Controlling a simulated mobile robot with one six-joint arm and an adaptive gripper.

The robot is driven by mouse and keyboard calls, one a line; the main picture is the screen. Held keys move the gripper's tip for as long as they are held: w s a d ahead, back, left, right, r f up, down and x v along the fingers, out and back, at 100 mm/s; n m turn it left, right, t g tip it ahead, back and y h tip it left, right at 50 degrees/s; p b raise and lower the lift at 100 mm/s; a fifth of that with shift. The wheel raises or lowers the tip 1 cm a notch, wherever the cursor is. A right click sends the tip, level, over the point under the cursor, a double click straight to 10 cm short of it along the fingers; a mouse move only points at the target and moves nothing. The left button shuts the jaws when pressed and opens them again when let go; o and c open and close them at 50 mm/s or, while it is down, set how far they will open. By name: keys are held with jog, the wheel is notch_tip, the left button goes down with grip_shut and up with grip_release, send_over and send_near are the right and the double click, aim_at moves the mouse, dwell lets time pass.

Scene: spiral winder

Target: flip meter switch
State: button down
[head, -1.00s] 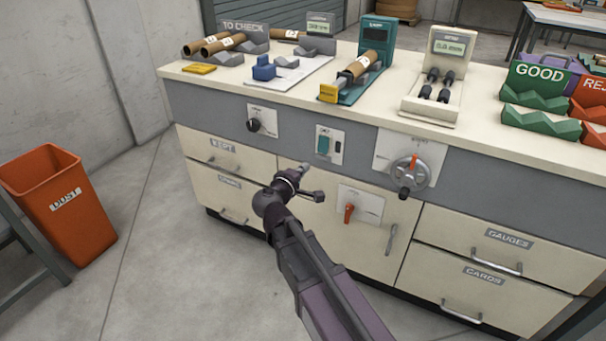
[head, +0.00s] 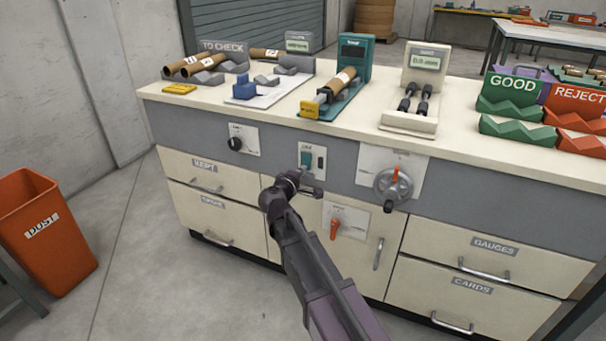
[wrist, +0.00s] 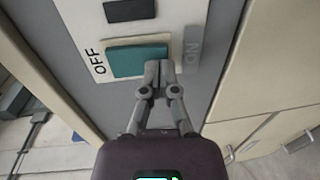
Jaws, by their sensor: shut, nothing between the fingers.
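The meter switch (head: 307,159) is a teal rocker on a white plate on the cabinet's grey front band. In the wrist view the teal rocker (wrist: 138,61) lies between the printed words OFF at its left and ON at its right. My gripper (wrist: 158,66) is shut and empty, with its fingertips in front of the rocker's ON-side end. I cannot tell whether they touch it. In the head view my gripper (head: 305,182) is just below the switch, and my arm hides the plate's lower edge.
A black knob (head: 236,144) is left of the switch and a grey handwheel (head: 393,187) is right. A red-orange lever (head: 335,229) is below right. The bench top (head: 270,118) above holds gauges and tubes. An orange dust bin (head: 42,235) stands on the floor at left.

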jog(key=shift+w+d+f, duration=0.15)
jog(key=shift+w, duration=0.2)
dwell(0.3)
jog(key=s+a+f+b, duration=0.1)
jog(key=s+a, duration=0.1)
jog(key=s, duration=0.4)
jog(key=s+a+b, duration=0.1)
jog(key=s+a, duration=0.1)
jog(key=s, duration=0.5)
jog(key=shift+a+f, duration=0.35)
jog(key=shift+a, duration=0.05)
